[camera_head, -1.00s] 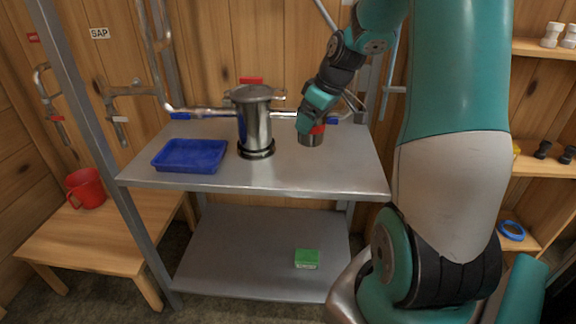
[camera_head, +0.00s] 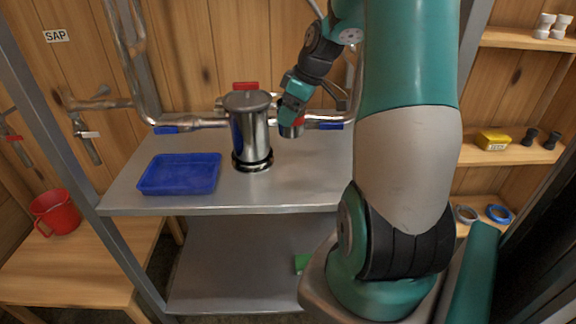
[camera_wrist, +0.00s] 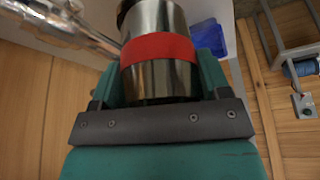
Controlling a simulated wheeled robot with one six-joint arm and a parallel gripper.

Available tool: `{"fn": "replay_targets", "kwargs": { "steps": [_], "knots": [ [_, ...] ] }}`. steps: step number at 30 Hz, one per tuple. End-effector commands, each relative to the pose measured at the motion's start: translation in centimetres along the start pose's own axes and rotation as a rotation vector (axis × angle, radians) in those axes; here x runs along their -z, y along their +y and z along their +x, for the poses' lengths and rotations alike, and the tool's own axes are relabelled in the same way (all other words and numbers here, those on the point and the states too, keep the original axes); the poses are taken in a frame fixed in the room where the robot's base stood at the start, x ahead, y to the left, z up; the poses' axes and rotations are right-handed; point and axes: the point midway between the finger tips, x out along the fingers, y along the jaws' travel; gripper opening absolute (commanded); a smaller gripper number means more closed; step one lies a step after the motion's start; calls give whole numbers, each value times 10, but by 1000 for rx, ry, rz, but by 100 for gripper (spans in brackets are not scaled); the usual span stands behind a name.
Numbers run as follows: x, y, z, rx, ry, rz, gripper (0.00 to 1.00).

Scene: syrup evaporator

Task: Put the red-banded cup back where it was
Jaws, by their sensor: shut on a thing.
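The red-banded cup is a shiny metal cylinder with a wide red band. It fills the upper middle of the wrist view (camera_wrist: 160,50), between the two teal fingers. My gripper (camera_wrist: 160,75) is shut on it. In the head view my gripper (camera_head: 290,118) holds the cup (camera_head: 291,130) just right of the metal canister on the upper steel shelf. Whether the cup's bottom touches the shelf I cannot tell.
A metal canister (camera_head: 250,130) with a black base ring stands on the upper shelf (camera_head: 290,190). A blue tray (camera_head: 180,174) lies to its left. Pipes with blue-handled and red-handled valves run behind. A red mug (camera_head: 55,212) stands on the wooden bench. The shelf's front right is clear.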

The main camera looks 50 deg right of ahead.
Motion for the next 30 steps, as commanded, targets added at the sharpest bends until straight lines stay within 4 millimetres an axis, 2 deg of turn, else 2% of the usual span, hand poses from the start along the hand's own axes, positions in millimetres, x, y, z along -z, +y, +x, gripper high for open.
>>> {"fn": "replay_targets", "kwargs": {
  "steps": [1,6,12,19,24,30],
  "knots": [
    [-8,0,14,6,-4,7,40],
    [-26,1,56,4,-3,9,40],
    [-42,1,95,2,-2,6,40],
    [-49,1,114,1,-1,3,40],
    [-58,0,136,2,-2,3,40],
    [-60,1,144,-2,0,1,40]
  ]
}}
